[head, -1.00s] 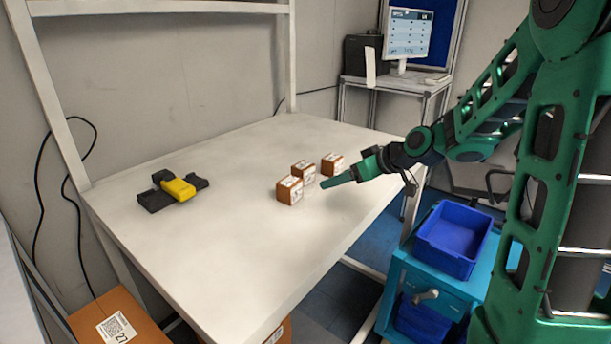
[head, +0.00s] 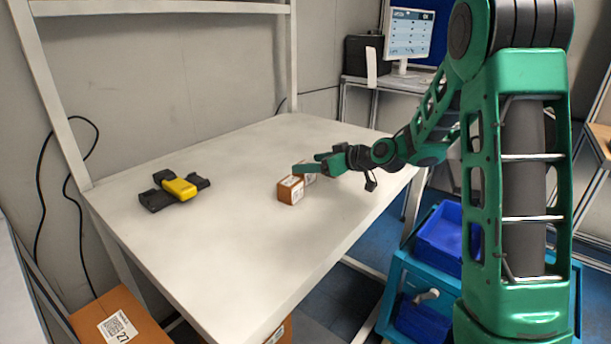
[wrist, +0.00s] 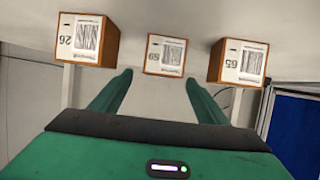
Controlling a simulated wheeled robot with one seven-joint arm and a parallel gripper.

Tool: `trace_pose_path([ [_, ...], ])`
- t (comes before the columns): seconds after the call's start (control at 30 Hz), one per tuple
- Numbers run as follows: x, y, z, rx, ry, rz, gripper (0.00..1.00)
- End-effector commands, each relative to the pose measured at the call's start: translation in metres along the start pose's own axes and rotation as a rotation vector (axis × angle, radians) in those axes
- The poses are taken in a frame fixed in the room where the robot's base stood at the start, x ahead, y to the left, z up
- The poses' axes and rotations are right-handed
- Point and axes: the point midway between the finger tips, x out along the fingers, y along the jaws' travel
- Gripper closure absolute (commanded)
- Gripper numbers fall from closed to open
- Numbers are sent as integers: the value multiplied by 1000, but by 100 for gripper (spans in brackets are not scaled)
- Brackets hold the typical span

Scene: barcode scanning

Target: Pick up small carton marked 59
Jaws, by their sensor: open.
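In the wrist view three small orange-brown cartons with white barcode labels stand in a row at the top. The middle one appears to be the carton marked 59 (wrist: 166,55), though its print is small. My gripper (wrist: 158,78) is open and empty, its fingertips just short of this carton, one towards each side, apart from it. In the head view my gripper (head: 305,163) is over the cartons' end of the table and hides part of the row.
Cartons reading like 26 (wrist: 86,40) and 65 (wrist: 238,62) flank the middle one closely. The white table (head: 215,240) is clear at front. A yellow-and-black scanner (head: 178,188) lies at left. A blue bin (head: 440,235) sits right of the table.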

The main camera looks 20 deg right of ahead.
Motion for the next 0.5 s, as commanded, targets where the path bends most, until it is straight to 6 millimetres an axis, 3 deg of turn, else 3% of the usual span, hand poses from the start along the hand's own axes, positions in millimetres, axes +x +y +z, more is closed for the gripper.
trace_pose_path([
  [0.23, 35, -2, 3, -1, -1, -3, 31],
  [0.5, 42, -1, 2, -1, -1, 0, 31],
])
